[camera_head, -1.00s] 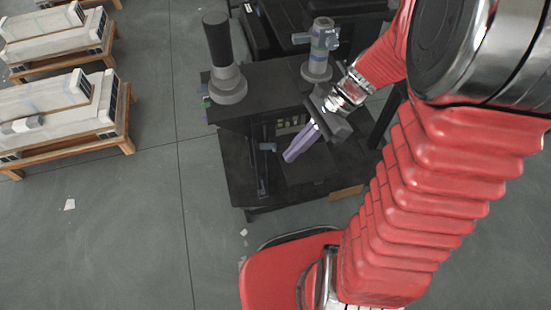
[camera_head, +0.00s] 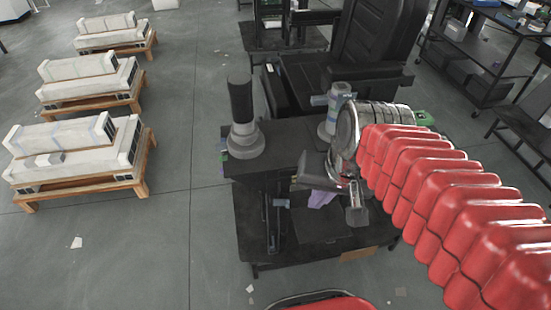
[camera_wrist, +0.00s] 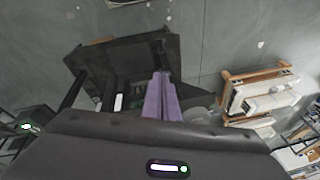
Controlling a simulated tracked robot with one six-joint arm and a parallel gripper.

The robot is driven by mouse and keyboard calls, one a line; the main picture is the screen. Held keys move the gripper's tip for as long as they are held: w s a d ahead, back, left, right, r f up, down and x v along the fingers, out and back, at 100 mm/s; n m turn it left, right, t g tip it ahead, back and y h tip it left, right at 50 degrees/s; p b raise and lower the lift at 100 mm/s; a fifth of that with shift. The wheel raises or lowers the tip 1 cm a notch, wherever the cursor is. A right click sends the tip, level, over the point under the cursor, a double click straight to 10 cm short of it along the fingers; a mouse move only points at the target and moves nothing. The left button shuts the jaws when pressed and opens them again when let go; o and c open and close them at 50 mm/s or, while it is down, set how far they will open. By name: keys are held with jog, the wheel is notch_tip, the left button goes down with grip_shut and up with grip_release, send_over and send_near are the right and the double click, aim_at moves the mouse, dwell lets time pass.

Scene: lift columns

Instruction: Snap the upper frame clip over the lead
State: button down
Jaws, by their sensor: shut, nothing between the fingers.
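My gripper (camera_head: 321,199) is in front of the black stand (camera_head: 284,158), its purple fingers largely hidden by my wrist in the head view. In the wrist view, the purple fingers of my gripper (camera_wrist: 160,80) lie together, shut and empty, and point toward the stand's dark frame (camera_wrist: 125,57). A dark upright rail (camera_head: 272,228) with a small grey piece (camera_head: 281,202) stands on the lower shelf, left of my gripper. I cannot clearly make out the upper frame clip or the lead in either view.
A black and grey column (camera_head: 242,120) and a grey cylinder (camera_head: 338,103) stand on the stand's top, close to my arm. Pale blocks on wooden pallets (camera_head: 75,160) are at the left. Black shelving (camera_head: 480,60) is at the right. The floor between pallets and stand is mostly clear.

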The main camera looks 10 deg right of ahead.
jog(key=r+n+t, duration=0.1)
jog(key=s+r+n+t+h, duration=0.1)
jog(key=r+n, duration=0.1)
jog(key=shift+r+n, duration=0.3)
jog(key=shift+d, duration=0.1)
